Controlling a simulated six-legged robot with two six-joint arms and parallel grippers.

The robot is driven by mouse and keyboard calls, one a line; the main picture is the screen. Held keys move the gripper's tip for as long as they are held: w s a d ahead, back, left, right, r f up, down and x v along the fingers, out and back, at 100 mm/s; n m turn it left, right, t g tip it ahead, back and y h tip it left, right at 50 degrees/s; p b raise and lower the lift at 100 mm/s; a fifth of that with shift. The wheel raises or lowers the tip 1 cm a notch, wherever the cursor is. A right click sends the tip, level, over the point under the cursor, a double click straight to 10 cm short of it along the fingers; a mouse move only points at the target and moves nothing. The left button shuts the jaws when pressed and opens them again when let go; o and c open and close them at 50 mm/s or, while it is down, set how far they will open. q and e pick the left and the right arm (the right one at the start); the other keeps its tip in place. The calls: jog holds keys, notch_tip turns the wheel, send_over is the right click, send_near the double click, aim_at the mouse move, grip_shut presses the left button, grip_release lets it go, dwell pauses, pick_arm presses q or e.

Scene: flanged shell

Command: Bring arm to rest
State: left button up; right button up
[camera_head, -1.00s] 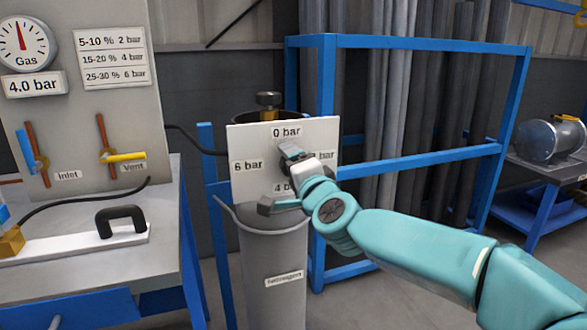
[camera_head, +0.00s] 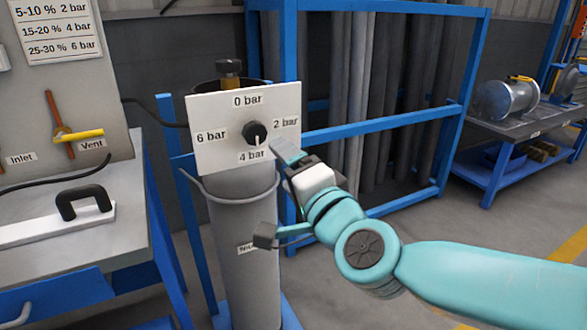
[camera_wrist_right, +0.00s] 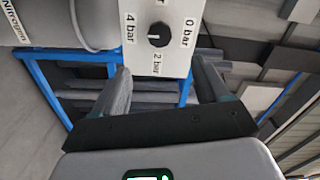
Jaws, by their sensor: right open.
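My right arm comes in from the right in the head view. Its gripper (camera_head: 276,196) is open and empty, in front of the gas cylinder and below and right of the dial. The black dial knob (camera_head: 255,132) sits on a white plate (camera_head: 215,152) marked 0, 2, 4 and 6 bar. Its white mark points toward 4 bar. In the right wrist view the knob (camera_wrist_right: 158,34) lies beyond the two spread fingers, apart from them. My left gripper is not in view.
The grey nitrogen cylinder (camera_head: 247,280) stands beside a blue rack (camera_head: 385,132) of dark pipes. A bench with a gas panel (camera_head: 85,110), inlet and vent valves, and a black handle (camera_head: 84,201) is at the left. A blue cart (camera_head: 470,160) with a metal tank stands at the right.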

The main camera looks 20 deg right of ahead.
jog(key=shift+s, duration=0.8)
jog(key=shift+d, duration=0.1)
